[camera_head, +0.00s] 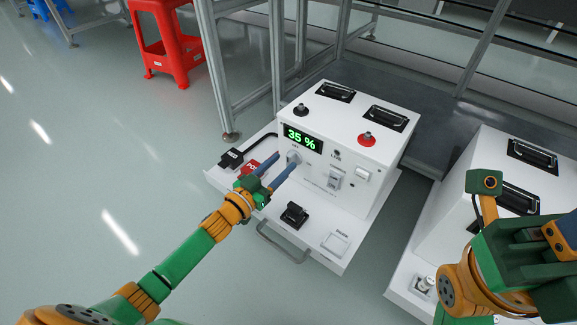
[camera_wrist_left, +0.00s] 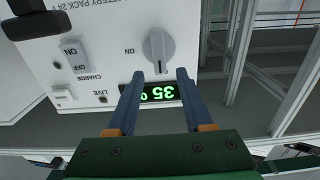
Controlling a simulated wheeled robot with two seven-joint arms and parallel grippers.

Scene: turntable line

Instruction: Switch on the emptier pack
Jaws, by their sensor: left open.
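The left battery pack (camera_head: 345,130) is a white box with a green display (camera_head: 302,138) reading 35 %. Its grey rotary knob (camera_head: 293,157) sits below the display; the wrist view shows this knob (camera_wrist_left: 158,48) upside down, its handle vertical and an ON label beside it. My left gripper (camera_head: 288,160) is open at the knob, with its blue fingertips (camera_wrist_left: 160,73) on either side of the handle's end in the wrist view. Contact cannot be told. A second white pack (camera_head: 465,190) stands at right; its display is not visible.
Metal frame posts (camera_head: 277,60) rise behind. A red stool (camera_head: 168,45) stands back left. My right arm covers part of the right pack.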

